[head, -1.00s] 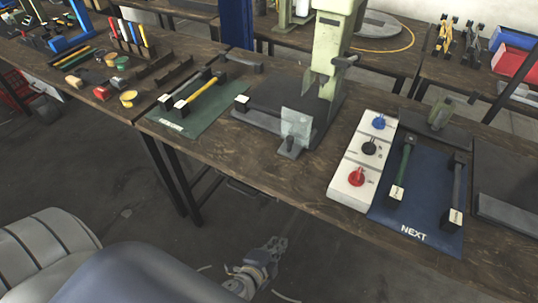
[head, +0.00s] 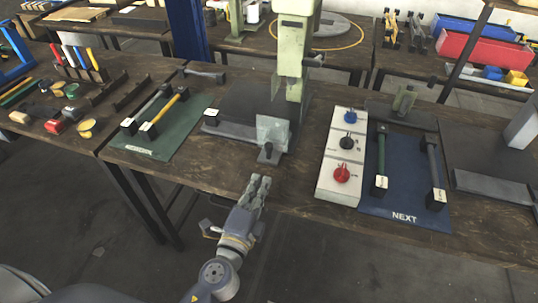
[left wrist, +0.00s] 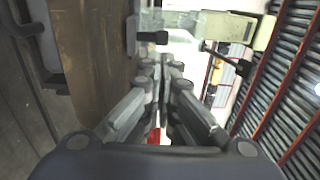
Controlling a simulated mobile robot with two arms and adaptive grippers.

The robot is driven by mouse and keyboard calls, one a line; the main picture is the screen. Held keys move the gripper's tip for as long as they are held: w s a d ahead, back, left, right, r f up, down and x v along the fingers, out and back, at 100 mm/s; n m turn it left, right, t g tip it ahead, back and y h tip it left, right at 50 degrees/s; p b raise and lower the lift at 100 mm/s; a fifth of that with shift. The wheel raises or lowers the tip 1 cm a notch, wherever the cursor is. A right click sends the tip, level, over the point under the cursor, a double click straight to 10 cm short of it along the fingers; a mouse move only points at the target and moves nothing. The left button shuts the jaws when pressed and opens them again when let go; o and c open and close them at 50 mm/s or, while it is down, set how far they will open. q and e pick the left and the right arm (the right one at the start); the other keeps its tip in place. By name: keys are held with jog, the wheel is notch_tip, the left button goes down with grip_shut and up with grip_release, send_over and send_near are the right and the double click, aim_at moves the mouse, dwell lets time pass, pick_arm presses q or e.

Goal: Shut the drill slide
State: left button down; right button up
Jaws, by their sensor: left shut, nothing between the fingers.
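The green drill press (head: 293,60) stands on the middle bench. At its front is a low grey slide (head: 235,128) with a clear upright plate (head: 272,132) and a dark knob (head: 268,154) near the bench's front edge. I cannot tell how far the slide is out. My left gripper (head: 260,182) is shut and empty, just in front of the bench edge and below the knob in the picture. In the left wrist view its fingertips (left wrist: 161,66) are together, and the knob (left wrist: 150,38) shows just beyond them, apart. My right gripper is out of view.
Left of the press is a green mat (head: 150,147) with two handled bars. Right of it stand a white control box (head: 326,178) with blue, black and red knobs, and a blue mat (head: 375,203) marked NEXT. The bench edge lies close to my gripper.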

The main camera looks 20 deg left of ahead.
aim_at(269, 162)
pick_arm(q)
jog(key=w+p, duration=0.2)
jog(key=w, duration=0.6)
jog(key=shift+d, duration=0.15)
jog(key=shift+w, duration=0.35)
jog(key=shift+w, duration=0.1)
jog(key=w+b, duration=0.1)
jog(key=w, duration=0.4)
jog(key=w+b, duration=0.1)
jog(key=w, duration=0.4)
jog(key=w+b, duration=0.1)
jog(key=w, duration=0.3)
jog(key=shift+w+d+f+b, duration=0.1)
jog(key=shift+w+d+b, duration=0.15)
jog(key=shift+w+b, duration=0.15)
jog(key=shift+w, duration=0.25)
jog(key=shift+r, duration=0.3)
jog(key=shift+r, duration=0.15)
